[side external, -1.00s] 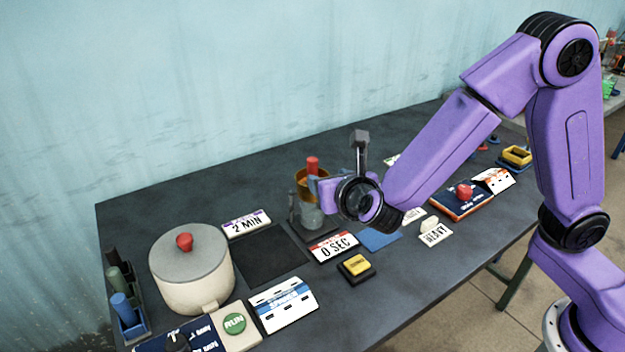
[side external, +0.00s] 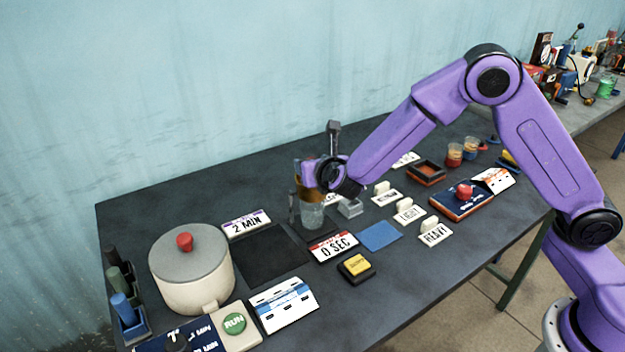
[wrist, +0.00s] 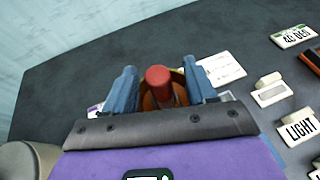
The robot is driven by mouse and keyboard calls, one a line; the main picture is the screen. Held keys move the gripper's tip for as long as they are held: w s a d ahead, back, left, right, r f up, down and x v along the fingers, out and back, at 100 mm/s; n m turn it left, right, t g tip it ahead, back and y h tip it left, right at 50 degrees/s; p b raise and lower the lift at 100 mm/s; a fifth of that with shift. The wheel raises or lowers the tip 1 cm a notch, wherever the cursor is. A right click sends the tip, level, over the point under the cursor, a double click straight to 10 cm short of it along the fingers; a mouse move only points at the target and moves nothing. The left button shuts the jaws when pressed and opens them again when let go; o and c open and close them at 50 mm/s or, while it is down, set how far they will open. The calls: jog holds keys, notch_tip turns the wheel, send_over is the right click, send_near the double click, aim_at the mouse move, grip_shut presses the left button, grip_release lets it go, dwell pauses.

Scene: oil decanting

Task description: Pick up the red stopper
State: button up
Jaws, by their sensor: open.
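The red stopper (wrist: 158,80) stands upright in the amber vessel (side external: 310,191). In the wrist view it lies between the two blue fingers of my gripper (wrist: 159,67), with a gap on each side. The fingers are open and hold nothing. In the side external view my gripper (side external: 308,174) is at the top of the amber vessel and mostly hides the stopper. Clear glass (side external: 312,216) shows below the amber part. The stopper's lower end is hidden.
A cream pot (side external: 192,285) with a red lid knob stands at the left. A 0 SEC sign (side external: 333,246) and a blue mat (side external: 380,236) lie in front of the vessel. Label blocks, including LIGHT (side external: 410,212), stand to its right. The black mat (side external: 262,257) is bare.

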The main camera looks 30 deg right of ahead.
jog(key=shift+x, duration=1)
grip_shut()
jog(key=shift+r, duration=0.15)
